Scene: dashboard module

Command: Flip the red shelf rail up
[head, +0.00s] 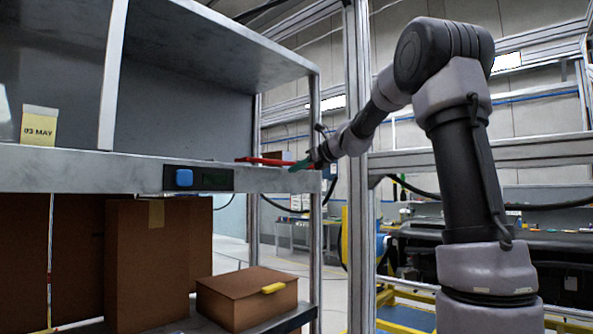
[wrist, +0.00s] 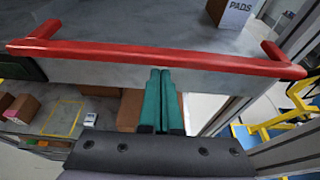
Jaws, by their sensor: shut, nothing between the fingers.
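The red shelf rail (wrist: 165,57) spans the wrist view as a long bar with a short arm at each end, along the front edge of a grey shelf. In the head view the red rail (head: 270,161) shows as a thin strip at the shelf's right end. My gripper (wrist: 158,72) has its green fingers shut together and empty, their tips just below the rail's middle; I cannot tell whether they touch it. In the head view my gripper (head: 300,164) is at the rail's right part, beside the shelf's corner.
The grey shelf (head: 80,171) carries a blue button (head: 183,178) on its front edge and a yellow date card (head: 39,125) on top. Cardboard boxes (head: 247,297) stand on the lower level. A metal upright (head: 357,220) stands right of the shelf. A white box (wrist: 235,12) sits behind the rail.

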